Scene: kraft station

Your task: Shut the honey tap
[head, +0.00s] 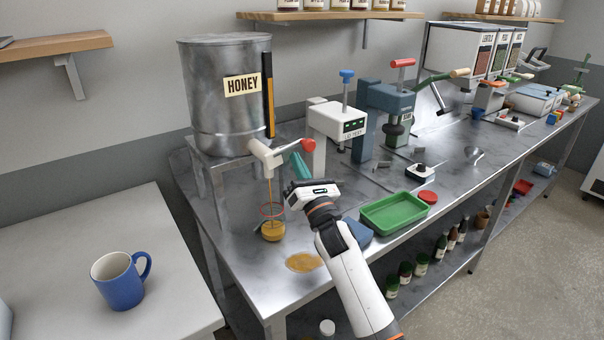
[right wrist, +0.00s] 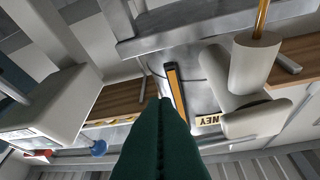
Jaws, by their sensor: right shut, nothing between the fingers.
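The grey metal honey tank (head: 225,115) stands on a stand at the left of the bench, with a HONEY label. Its white tap (head: 265,157) has a lever with a red end (head: 308,146) pointing right. A thin honey stream (head: 270,190) runs down from the spout. In the right wrist view the tap (right wrist: 252,75) and stream (right wrist: 262,18) appear upside down at the right. My right gripper (head: 299,163) has its teal fingers shut and empty, just below the red end; I cannot tell whether they touch. The fingers (right wrist: 158,145) also fill the wrist view's lower middle. My left gripper is not in view.
A white press (head: 330,130) stands right of the tap. A green tray (head: 395,214) and a blue mug (head: 118,282) stand farther off.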

